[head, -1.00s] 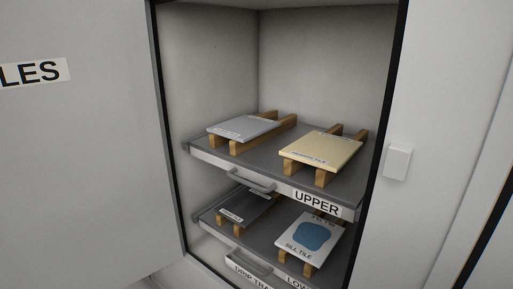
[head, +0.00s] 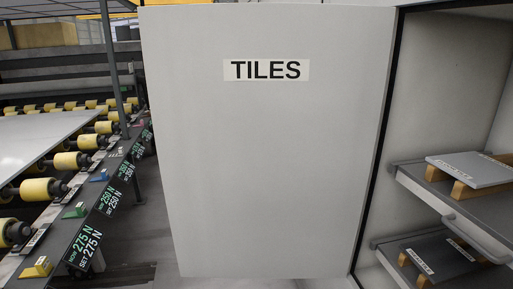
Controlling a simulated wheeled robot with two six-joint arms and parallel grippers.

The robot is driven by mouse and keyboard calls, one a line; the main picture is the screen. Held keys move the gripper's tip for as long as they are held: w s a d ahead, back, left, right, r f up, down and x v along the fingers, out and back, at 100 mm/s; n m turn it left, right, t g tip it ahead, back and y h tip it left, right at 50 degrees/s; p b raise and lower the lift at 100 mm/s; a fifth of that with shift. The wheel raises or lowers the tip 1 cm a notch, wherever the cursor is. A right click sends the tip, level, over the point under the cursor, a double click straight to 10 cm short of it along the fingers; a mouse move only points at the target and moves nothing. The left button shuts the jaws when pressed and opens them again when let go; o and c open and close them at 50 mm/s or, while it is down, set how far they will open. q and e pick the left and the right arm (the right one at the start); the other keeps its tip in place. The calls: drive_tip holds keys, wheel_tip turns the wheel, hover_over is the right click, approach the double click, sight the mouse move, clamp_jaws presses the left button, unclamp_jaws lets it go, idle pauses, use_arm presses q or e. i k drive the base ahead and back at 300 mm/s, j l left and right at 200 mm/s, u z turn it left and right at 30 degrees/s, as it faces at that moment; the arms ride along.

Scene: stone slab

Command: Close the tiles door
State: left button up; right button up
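The tiles door (head: 265,170) is a flat light-grey panel with a black-on-white TILES label (head: 266,70). It stands open in the middle of the head view, swung out to the left of the cabinet. The cabinet's inside wall (head: 445,95) shows at the right, with a tile on wooden bearers (head: 475,168) on the upper shelf (head: 455,200). A darker tile (head: 438,258) lies on the lower shelf. No handle shows on the visible face of the door. Neither of my grippers is in view.
At the left, a roller conveyor with yellow rollers (head: 70,160) carries a pale slab (head: 45,135). Its dark side rail (head: 100,205) bears several green readouts. A strip of grey floor (head: 150,225) is clear between the rail and the door.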

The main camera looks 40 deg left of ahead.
sight(265, 116)
drive_tip(key=i+j+z, duration=0.2)
drive_tip(key=j, duration=1.05)
drive_tip(key=j+z, duration=0.15)
drive_tip(key=j, duration=1.15)
